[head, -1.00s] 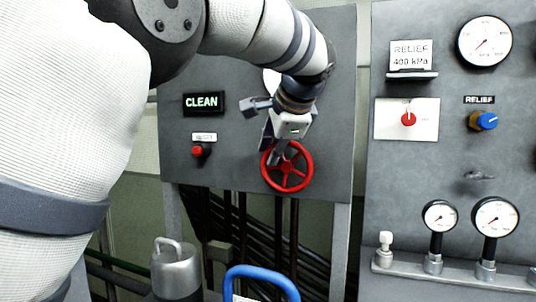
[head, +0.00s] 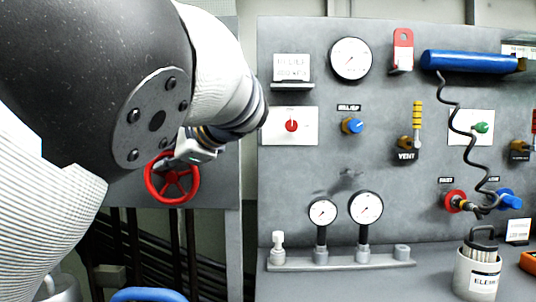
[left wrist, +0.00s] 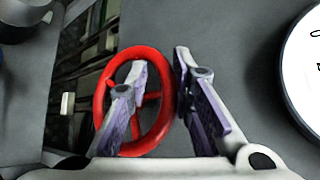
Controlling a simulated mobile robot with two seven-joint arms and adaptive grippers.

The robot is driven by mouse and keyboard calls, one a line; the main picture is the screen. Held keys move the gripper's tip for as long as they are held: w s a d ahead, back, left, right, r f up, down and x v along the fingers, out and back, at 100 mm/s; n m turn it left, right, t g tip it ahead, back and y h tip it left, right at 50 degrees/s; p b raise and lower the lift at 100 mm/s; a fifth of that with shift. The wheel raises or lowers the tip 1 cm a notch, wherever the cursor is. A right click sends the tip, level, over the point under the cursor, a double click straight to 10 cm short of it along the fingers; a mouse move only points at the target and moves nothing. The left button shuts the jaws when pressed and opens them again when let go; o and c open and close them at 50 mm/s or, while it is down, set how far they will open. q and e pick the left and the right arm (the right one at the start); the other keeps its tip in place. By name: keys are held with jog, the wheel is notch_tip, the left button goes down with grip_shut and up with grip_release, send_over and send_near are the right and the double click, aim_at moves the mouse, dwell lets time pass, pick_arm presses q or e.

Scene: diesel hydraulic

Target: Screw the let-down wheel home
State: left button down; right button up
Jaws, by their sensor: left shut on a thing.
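The red spoked handwheel (head: 172,190), which I take as the let-down wheel, is mounted on the grey panel at the left in the head view. It also shows in the left wrist view (left wrist: 107,75). My left gripper (head: 177,160) is at the upper part of the wheel in the head view, partly hidden by my arm. In the left wrist view, the fingers of my left gripper (left wrist: 154,78) stand on either side of the wheel's rim, shut on it. The wheel's hub and stem are mostly hidden behind a finger. My right gripper is out of view.
A larger grey panel (head: 385,180) to the right carries gauges, a red knob (head: 291,126), a blue knob (head: 352,126) and a vent valve (head: 405,156). Two small gauges stand on a ledge (head: 340,259). A blue handle (head: 148,295) shows at the bottom.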

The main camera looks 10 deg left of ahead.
pick_arm(q)
jog(key=shift+f, duration=0.95)
jog(key=c, duration=1.2)
grip_release()
jog(key=shift+r, duration=0.1)
jog(key=shift+w+r, duration=0.1)
jog(key=shift+r, duration=0.35)
